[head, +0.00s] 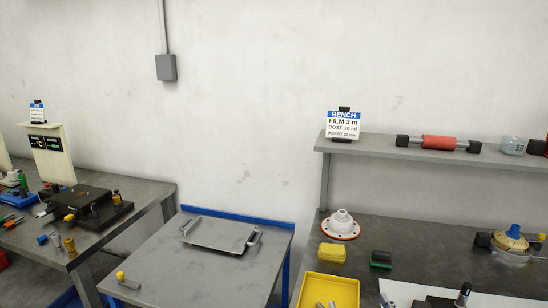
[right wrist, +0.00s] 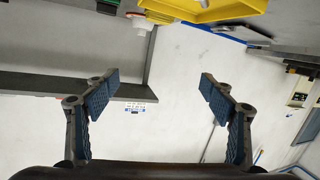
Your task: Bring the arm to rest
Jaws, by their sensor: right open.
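My right gripper (right wrist: 157,93) shows in the right wrist view with its two blue-padded fingers wide apart. Nothing is between the fingers. The wrist camera looks at the scene upside down, with the yellow tray (right wrist: 225,10) at the top edge, apart from the fingers. In the head view I cannot make out the right gripper clearly. My left gripper shows in neither view.
In the head view, the right bench (head: 398,235) holds a yellow tray (head: 327,288), a white flanged part (head: 341,224) and sponges. A shelf (head: 375,149) with a red roller (head: 438,142) runs above. A cart (head: 165,260) carries a metal plate (head: 220,234). A left table (head: 140,190) holds tools.

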